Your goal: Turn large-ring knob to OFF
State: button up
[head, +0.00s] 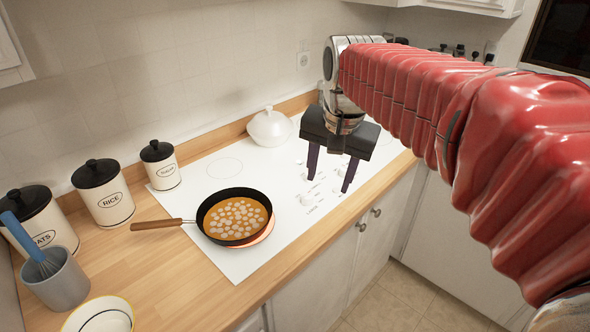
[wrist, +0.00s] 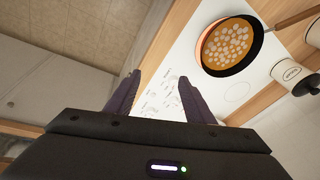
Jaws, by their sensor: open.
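The white cooktop (head: 215,260) is set in a wooden counter. White control knobs with printed marks sit at its right end; one knob (head: 307,199) shows just left of my gripper's fingers. Which knob is the large-ring one cannot be told, as the print is too small and the fingers cover part of the panel. My gripper (head: 330,184) is open and empty, pointing down above the knobs, apart from them as far as I can tell. In the wrist view, the open fingers (wrist: 161,75) frame the printed control area.
A black pan (head: 205,203) with orange food and pale pieces sits on a burner glowing red (head: 268,234). A white lidded pot (head: 270,128) stands at the back. Canisters (head: 104,205) and a grey utensil cup (head: 62,283) stand left. The counter's front edge runs below the gripper.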

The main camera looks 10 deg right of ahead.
jog(key=w+f+m+g, duration=0.1)
jog(key=w+m, duration=0.2)
jog(key=w, duration=0.6)
jog(key=m+g, duration=0.2)
jog(key=m, duration=0.2)
send_over(308, 193)
jog(key=f, duration=0.5)
jog(key=shift+s, duration=0.25)
notch_tip(308, 193, down, 14)
jog(key=shift+w+r, duration=0.1)
jog(key=shift+w, duration=0.05)
jog(key=shift+c, duration=0.2)
jog(key=c, duration=0.9)
jog(key=shift+a, duration=0.25)
jog(key=shift+c, duration=0.5)
jog(key=shift+d, duration=0.15)
